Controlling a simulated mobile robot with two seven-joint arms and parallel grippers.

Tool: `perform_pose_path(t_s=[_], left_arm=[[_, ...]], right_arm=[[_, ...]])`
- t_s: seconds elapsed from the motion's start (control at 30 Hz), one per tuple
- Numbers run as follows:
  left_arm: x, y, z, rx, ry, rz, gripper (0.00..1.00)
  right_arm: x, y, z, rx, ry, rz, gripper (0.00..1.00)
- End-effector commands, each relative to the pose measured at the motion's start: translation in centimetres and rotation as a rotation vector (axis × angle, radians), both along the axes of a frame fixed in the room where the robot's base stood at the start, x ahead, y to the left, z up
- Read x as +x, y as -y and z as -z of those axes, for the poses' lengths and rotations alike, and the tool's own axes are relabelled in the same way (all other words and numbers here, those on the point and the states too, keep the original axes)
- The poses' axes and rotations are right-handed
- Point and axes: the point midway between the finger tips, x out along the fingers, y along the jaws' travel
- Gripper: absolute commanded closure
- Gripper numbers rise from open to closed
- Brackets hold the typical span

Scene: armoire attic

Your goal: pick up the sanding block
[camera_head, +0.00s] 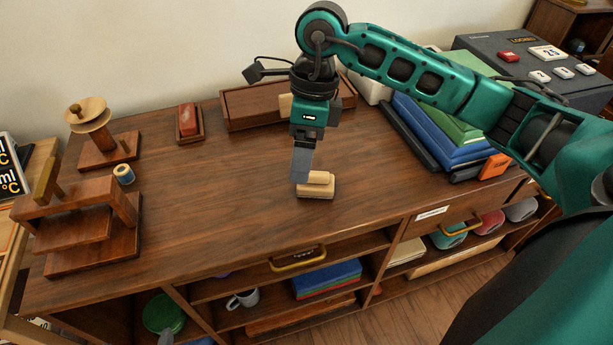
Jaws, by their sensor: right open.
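A pale wooden block (316,190), which looks like the sanding block, sits on the brown wooden cabinet top (230,218) near its front middle. It has a lighter base and a tan upper part. My right gripper (303,178) points down at the block from above, its fingers at the block's left and back side. The gripper is open, and the fingers cover part of the block. I cannot tell whether they touch it. My left gripper is not in view.
A long wooden box (254,106) lies behind the gripper. A small red block in a tray (188,124) and a wooden press (78,226) stand left. Blue and green folders (436,130) lie right, beside a dark box (508,58). The top is clear left of the block.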

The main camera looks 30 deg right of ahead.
Motion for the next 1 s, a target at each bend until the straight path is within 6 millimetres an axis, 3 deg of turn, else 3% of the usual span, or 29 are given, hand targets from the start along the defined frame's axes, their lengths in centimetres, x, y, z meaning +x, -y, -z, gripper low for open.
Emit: perform_pose_path(t_s=[0.1, 0.2, 0.5, 0.83, 1.0], left_arm=[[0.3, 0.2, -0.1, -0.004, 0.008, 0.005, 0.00], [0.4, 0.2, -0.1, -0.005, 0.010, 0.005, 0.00], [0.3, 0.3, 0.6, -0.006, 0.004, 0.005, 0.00], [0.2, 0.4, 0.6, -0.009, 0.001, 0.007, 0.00], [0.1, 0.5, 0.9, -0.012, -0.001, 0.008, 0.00]], right_arm=[[0.9, 3.4, -0.9, -0.149, 0.036, 0.020, 0.19], [1.0, 4.4, -0.7, -0.197, 0.041, 0.029, 0.19], [1.0, 4.5, 4.7, -0.200, 0.039, 0.030, 0.19], [1.1, 4.4, 7.1, -0.198, 0.041, 0.030, 0.19], [1.4, 4.3, 9.6, -0.198, 0.039, 0.031, 0.19]])
